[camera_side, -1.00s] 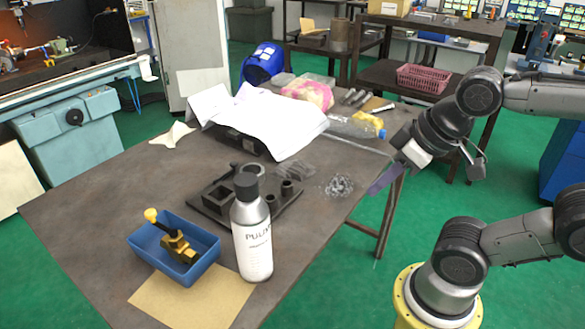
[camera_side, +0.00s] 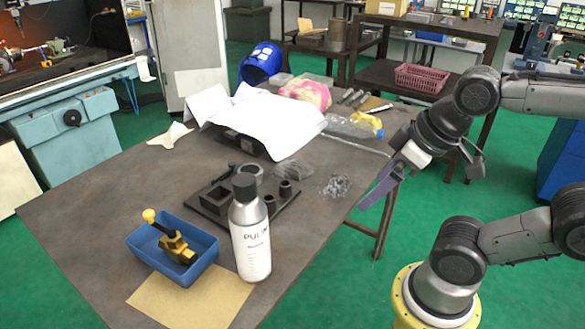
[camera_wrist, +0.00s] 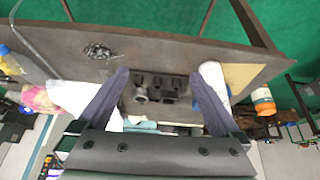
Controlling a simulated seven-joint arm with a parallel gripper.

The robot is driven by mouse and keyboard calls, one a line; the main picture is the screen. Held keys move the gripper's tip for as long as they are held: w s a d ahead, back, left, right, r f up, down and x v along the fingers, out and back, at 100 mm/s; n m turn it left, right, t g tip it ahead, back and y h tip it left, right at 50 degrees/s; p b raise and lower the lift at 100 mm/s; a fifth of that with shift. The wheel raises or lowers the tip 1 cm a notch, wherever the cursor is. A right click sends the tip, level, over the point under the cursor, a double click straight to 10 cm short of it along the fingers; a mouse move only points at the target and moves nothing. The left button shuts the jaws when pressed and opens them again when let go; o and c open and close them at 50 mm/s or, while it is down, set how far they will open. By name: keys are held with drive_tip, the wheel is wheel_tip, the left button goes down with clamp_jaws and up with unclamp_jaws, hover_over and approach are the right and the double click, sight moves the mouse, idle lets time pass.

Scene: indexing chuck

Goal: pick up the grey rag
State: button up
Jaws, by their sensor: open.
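I see no cloth that is clearly grey. A small pale, crumpled cloth (camera_side: 171,135) lies flat at the table's far left edge in the side view; I cannot tell if it is the rag. Large white sheets (camera_side: 262,118) lie draped over a dark object at the back of the table, and white material also shows in the wrist view (camera_wrist: 70,97). My gripper (camera_side: 372,194) is at the table's right edge, far from the pale cloth. In the wrist view my gripper (camera_wrist: 158,72) has its two fingers wide apart, with nothing between them.
A dark fixture plate (camera_side: 286,208) with blocks and rings stands mid-table, behind a tall white bottle (camera_side: 250,240). A blue tray (camera_side: 205,268) holds a yellow-and-black tool. Metal shavings (camera_side: 335,186) and a clear crumpled film (camera_side: 292,171) lie nearby. The table's left front is clear.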

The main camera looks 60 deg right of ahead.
drive_tip(key=w+d+r+n, duration=0.1)
drive_tip(key=w+r, duration=0.6)
drive_tip(key=r, duration=0.1)
drive_tip(key=m+g, duration=0.1)
drive_tip(key=g, duration=0.4)
hover_over(296, 164)
wheel_tip(296, 164, down, 10)
drive_tip(key=f, duration=0.8)
drive_tip(key=shift+s+d, duration=0.15)
drive_tip(key=shift+s, duration=0.2)
drive_tip(key=shift+w+f, duration=0.2)
drive_tip(key=shift+f, duration=1.25)
drive_tip(key=shift+w+f, duration=0.15)
drive_tip(key=shift+f, duration=1.25)
